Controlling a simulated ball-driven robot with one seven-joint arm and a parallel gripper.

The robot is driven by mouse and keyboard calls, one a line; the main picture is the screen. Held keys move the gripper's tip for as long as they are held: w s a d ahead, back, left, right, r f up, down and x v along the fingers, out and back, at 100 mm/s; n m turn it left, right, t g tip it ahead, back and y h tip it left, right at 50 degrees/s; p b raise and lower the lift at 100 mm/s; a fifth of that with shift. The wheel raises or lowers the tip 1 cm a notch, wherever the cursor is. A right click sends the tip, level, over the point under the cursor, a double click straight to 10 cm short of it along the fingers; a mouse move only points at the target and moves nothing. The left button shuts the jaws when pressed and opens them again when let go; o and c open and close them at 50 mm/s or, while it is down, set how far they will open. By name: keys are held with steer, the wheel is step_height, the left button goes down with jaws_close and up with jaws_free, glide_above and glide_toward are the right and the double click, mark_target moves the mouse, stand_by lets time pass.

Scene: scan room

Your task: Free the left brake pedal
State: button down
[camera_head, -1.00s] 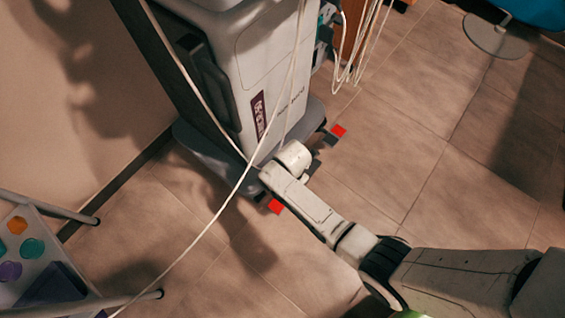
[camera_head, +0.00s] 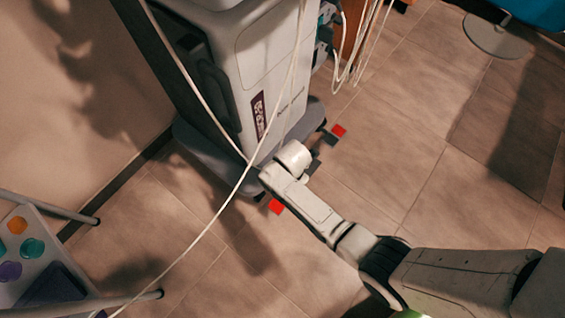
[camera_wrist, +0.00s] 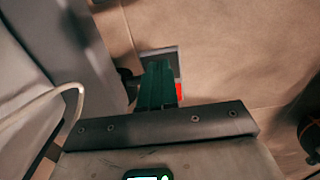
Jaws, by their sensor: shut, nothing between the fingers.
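A white and grey wheeled machine (camera_head: 270,60) stands on the tiled floor. Two red-tipped pedals stick out at its base in the head view. One pedal (camera_head: 276,206) is lower left, beside my arm; the other pedal (camera_head: 338,130) is upper right. My arm reaches to the machine's base, and its end hides the fingers in the head view. In the wrist view my gripper (camera_wrist: 158,72) shows as dark green fingers, shut and empty, over a grey pedal plate (camera_wrist: 172,55) with a red edge. I cannot tell which pedal this is, or whether the fingers touch it.
A white cable (camera_head: 215,228) hangs across the machine's front, and more cables (camera_head: 350,50) hang behind. A stand (camera_head: 45,255) with coloured shapes is at lower left. A round grey base (camera_head: 498,35) stands at upper right. The floor right of the machine is clear.

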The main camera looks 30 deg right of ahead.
steer(key=shift+f+b, duration=1.05)
steer(key=shift+f, duration=0.5)
steer(key=shift+r, duration=0.1)
step_height(320, 180, up, 7)
steer(key=p, duration=0.7)
steer(key=shift+p, duration=0.35)
stand_by(0.6)
